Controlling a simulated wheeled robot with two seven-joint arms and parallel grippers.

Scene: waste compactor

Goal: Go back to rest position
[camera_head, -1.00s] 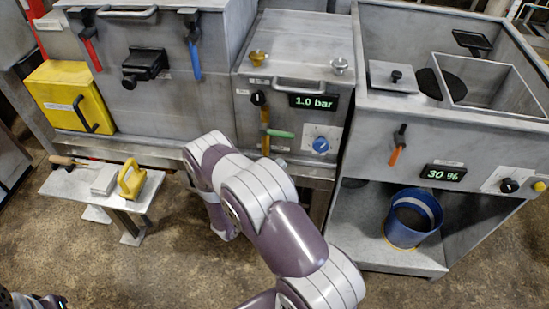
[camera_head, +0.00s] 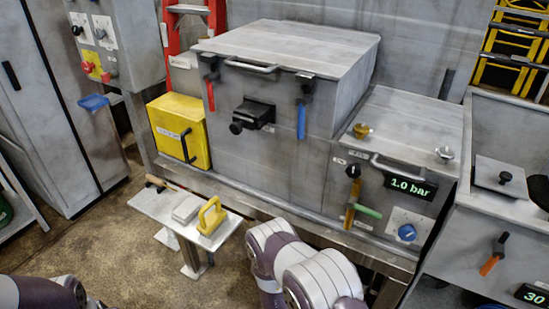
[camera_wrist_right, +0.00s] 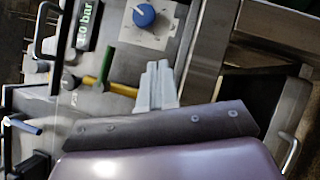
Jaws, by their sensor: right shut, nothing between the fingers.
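In the right wrist view my right gripper (camera_wrist_right: 156,85) is shut and empty. Its light grey fingers lie together, pointing toward the front of the compactor's control section, close to the yellow-and-green handle and the blue knob (camera_wrist_right: 144,15). In the head view my right arm rises from the bottom middle, in front of the compactor bench, and hides its own gripper. A part of my left arm shows at the bottom left corner of the head view. My left gripper is out of the picture.
The compactor (camera_head: 285,110) stands in the middle, with a 1.0 bar display (camera_head: 411,188) at its right section. A low bench (camera_head: 160,207) with a yellow-handled tool (camera_head: 211,217) stands before it. A grey cabinet (camera_head: 60,90) is at left.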

